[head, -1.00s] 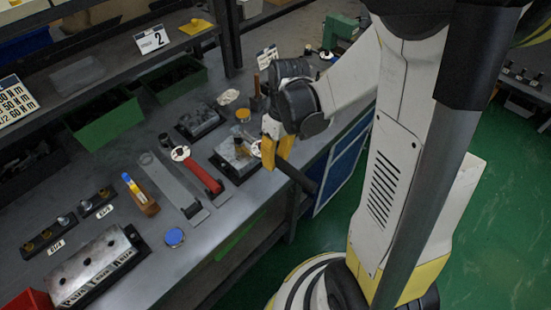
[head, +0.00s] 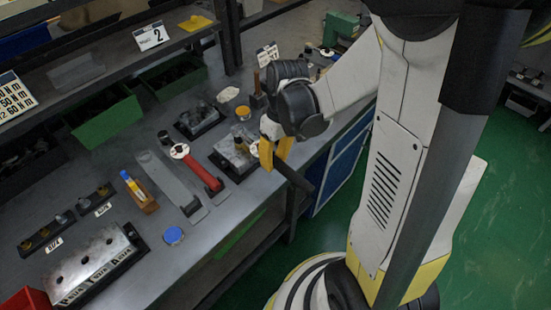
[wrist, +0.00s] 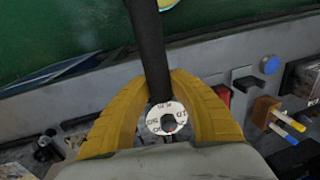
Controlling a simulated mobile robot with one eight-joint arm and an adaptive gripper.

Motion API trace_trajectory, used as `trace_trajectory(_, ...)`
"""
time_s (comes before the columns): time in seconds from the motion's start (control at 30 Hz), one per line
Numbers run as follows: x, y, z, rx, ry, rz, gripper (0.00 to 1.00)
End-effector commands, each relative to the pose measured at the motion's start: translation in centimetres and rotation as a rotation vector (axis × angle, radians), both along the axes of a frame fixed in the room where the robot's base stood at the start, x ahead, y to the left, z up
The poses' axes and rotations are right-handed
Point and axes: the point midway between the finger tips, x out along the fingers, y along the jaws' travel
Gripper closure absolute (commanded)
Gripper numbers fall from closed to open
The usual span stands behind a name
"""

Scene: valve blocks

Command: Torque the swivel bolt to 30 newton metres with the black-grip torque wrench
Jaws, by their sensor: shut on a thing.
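My gripper (head: 275,158) has its yellow fingers shut on the black-grip torque wrench (head: 300,182), whose black handle slants out past the bench's front edge. In the wrist view the black handle (wrist: 151,50) runs up from between the fingers (wrist: 168,105), and a white numbered dial (wrist: 155,128) shows at its near end. My gripper is beside the front metal valve block (head: 226,160). The wrench's working end is hidden, so I cannot tell whether it sits on the swivel bolt. The bolt itself cannot be made out.
A red-grip wrench (head: 206,178) lies on the bench left of the block. A second block (head: 199,122) stands behind. A wooden marker holder (head: 142,198), a blue disc (head: 174,236) and a drilled metal block (head: 92,262) are farther left. Green bins (head: 108,118) line the back.

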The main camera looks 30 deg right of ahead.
Motion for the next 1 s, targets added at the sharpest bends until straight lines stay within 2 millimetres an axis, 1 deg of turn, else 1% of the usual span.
trace_trajectory(0.3,-0.4,1.4,0.0,0.000,0.000,-0.092,1.00)
trace_trajectory(0.8,-0.4,1.8,0.0,0.000,0.000,-0.124,1.00)
trace_trajectory(1.0,-0.5,2.6,0.0,0.000,0.000,-0.167,1.00)
